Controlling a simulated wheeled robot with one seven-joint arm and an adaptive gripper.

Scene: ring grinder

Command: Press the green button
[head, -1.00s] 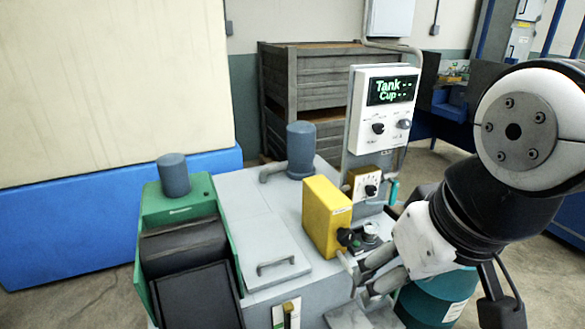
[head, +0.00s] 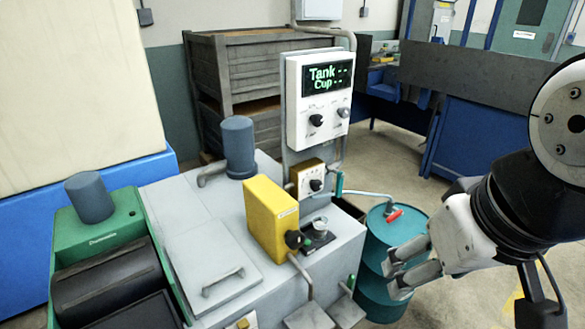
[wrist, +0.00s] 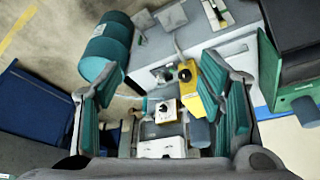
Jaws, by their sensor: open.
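A small green spot, which may be the green button (head: 306,241), shows beside a black knob (head: 293,239) on the side of the yellow box (head: 271,220). It is too small to make out clearly. My gripper (head: 396,274) is open and empty, to the right of the yellow box and in front of the teal drum in the head view. It is apart from the box and the knob. In the wrist view the yellow box (wrist: 187,82) appears between the open fingers (wrist: 160,75), beyond them.
A white control panel (head: 306,122) with a display and knobs stands behind the yellow box. A teal drum (head: 377,240) with a red-handled tap (head: 394,215) above it stands right of the grey machine (head: 190,225). A green-framed machine (head: 118,226) is at left.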

